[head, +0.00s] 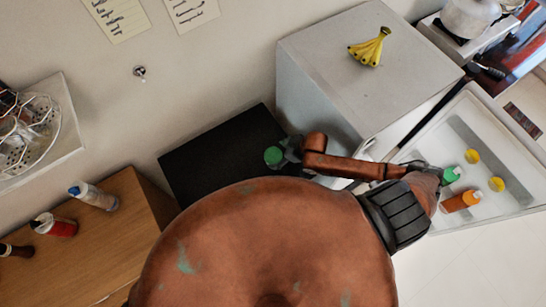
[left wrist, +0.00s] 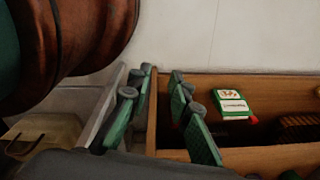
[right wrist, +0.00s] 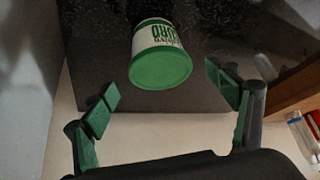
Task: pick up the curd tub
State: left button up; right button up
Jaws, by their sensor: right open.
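The curd tub is a small white tub (right wrist: 152,36) with green lettering and a green lid. In the right wrist view its lid faces me, near the top centre. In the head view its green lid (head: 272,157) shows over the black surface (head: 215,160). My right gripper (head: 288,150) is right beside it in the head view. In the right wrist view the open fingers (right wrist: 162,84) stand on either side of the lid, with a gap on both sides. My left gripper (left wrist: 162,105) is open and empty, away from the tub, above a wooden drawer or box.
A grey fridge (head: 335,70) with bananas (head: 370,47) on top stands right of the black surface. Its open door (head: 490,140) holds bottles and yellow items. A wooden cabinet (head: 110,240) with bottles stands at left. The drawer holds a green-and-white packet (left wrist: 232,104).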

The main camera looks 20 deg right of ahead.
jog(key=shift+x, duration=1)
jog(key=shift+a, duration=0.1)
jog(key=c, duration=0.6)
pick_arm(q)
jog(key=shift+w+r, duration=0.2)
jog(key=shift+w, duration=0.55)
pick_arm(e)
jog(key=c, duration=1)
